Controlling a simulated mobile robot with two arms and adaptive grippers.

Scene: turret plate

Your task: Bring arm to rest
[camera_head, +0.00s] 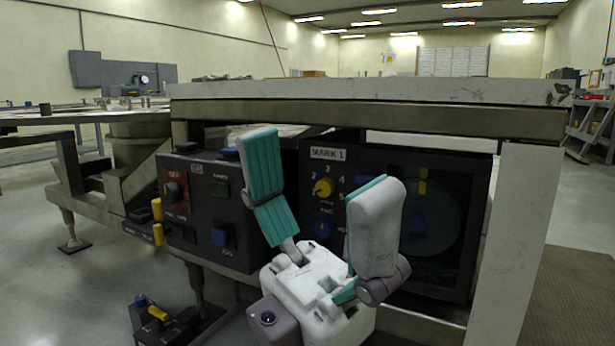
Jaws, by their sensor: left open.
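My left gripper (318,212) is in the lower middle of the head view, its white body low and its two teal-padded fingers spread wide apart. It is open with nothing between the fingers. It is in front of the dark control panel marked MARK 1 (328,154) and hides part of it. A yellow knob (323,188) on that panel shows between the fingers. My right gripper is not in view.
A control box (205,238) with a red-backed switch and blue buttons is left of the gripper. A heavy table top (370,90) spans above the panels. A pedal-like unit (155,322) sits low at left. Open floor (40,260) lies at far left.

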